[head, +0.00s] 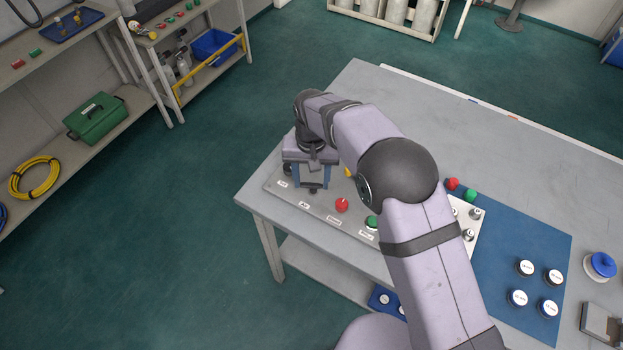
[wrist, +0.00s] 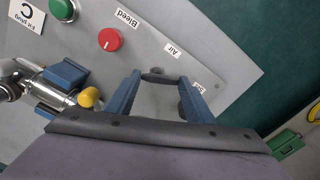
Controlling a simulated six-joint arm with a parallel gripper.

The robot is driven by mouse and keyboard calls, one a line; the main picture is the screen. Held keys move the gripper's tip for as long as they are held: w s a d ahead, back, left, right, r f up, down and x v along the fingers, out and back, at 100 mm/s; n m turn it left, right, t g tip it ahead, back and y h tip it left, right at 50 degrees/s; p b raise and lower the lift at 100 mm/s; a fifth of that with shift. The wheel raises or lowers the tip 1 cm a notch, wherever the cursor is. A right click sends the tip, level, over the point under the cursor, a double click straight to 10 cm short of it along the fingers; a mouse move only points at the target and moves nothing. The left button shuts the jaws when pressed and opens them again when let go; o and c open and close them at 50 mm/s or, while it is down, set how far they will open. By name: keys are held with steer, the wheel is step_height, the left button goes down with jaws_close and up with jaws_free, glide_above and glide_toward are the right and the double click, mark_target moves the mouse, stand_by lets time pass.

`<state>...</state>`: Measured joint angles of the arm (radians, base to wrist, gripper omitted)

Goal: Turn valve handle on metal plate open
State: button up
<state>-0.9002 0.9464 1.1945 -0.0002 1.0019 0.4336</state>
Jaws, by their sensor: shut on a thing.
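The grey metal plate (head: 322,211) lies at the left end of the table, with several labels along its front edge. It also fills much of the wrist view (wrist: 160,30), with labels reading "Bleed" and "Air". My gripper (head: 312,186) is over the plate's left part, pointing down. In the wrist view my gripper's blue fingers (wrist: 159,80) are shut on a dark valve handle (wrist: 158,75) beside the "Air" label. The fingers stand apart, with the handle spanning between their tips. The handle's underside and how far it is turned cannot be told.
A red knob (wrist: 110,39) sits by "Bleed", with a green knob (wrist: 63,9) beyond it. A metal fitting with a yellow cap (wrist: 88,97) and blue lever (wrist: 66,74) is close to my left finger. A blue mat (head: 500,250) holds several round pieces. The table's back is clear.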

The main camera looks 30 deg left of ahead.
mark_target(312, 186)
steer(key=n, duration=0.5)
steer(key=shift+r+n+b, duration=0.1)
steer(key=shift+n+b, duration=0.2)
steer(key=shift+b, duration=0.05)
steer(key=n, duration=0.4)
steer(key=shift+d+n, duration=0.1)
steer(key=shift+n, duration=0.3)
steer(key=o, duration=1.1)
steer(key=shift+s, duration=0.1)
steer(key=shift+c, duration=0.2)
steer(key=shift+r+b, duration=1.3)
steer(key=shift+r, duration=2.4)
